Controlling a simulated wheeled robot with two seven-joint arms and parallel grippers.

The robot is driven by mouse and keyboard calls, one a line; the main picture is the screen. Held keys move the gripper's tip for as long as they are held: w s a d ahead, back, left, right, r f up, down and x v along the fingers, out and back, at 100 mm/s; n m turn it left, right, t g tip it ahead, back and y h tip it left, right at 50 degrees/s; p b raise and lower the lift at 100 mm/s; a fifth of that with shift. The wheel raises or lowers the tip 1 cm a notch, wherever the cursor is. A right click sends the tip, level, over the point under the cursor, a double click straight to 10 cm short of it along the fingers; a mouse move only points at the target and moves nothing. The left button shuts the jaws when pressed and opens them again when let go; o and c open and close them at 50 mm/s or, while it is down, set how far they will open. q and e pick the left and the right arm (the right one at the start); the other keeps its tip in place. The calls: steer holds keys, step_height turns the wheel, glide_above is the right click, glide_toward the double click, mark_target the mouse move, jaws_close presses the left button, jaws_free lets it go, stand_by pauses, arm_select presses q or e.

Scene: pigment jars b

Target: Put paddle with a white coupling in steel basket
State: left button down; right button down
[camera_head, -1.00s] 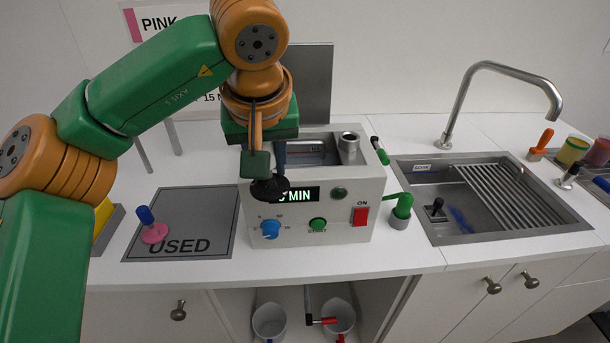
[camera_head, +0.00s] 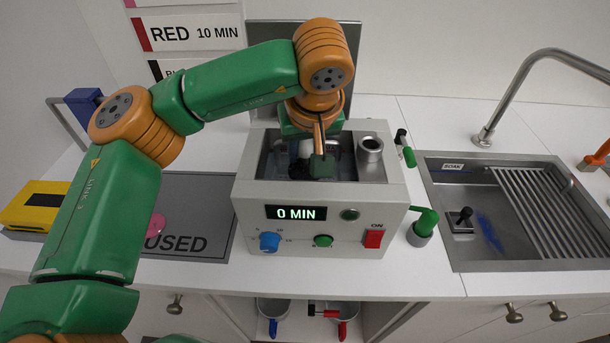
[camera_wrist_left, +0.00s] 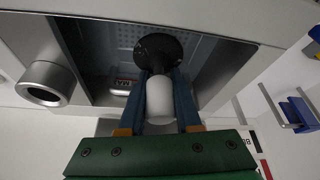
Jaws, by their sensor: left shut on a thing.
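My left gripper (camera_head: 312,166) reaches down over the open well of the white machine. It is shut on the paddle with a white coupling. In the left wrist view, the white coupling (camera_wrist_left: 160,100) sits between the two blue fingers, and the paddle's round black head (camera_wrist_left: 159,48) points away from the palm. In the head view the black head (camera_head: 298,170) shows beside the fingertips, at the well. The steel basket (camera_wrist_left: 203,52) appears as perforated metal inside the well. I cannot tell whether the paddle touches it. My right gripper is not in view.
The machine's front (camera_head: 285,232) reads 0 MIN. A steel cup (camera_head: 370,157) stands at the well's right corner. A grey USED mat (camera_head: 212,205) with a pink-headed paddle (camera_head: 155,225) lies left. A sink (camera_head: 530,258) holding a black-headed tool (camera_head: 461,217) is right.

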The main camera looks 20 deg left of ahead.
mark_target(305, 175)
arm_select(q)
steer(key=f, duration=0.3)
steer(key=f+p, duration=0.1)
steer(key=f, duration=0.1)
steer(key=shift+w+f, duration=0.35)
steer(key=shift+s+f, duration=0.1)
steer(key=shift+f, duration=0.3)
steer(key=shift+f, duration=0.1)
steer(key=shift+f, duration=0.2)
steer(key=c, duration=0.6)
jaws_free()
steer(key=shift+r, duration=0.15)
steer(key=shift+r, duration=0.1)
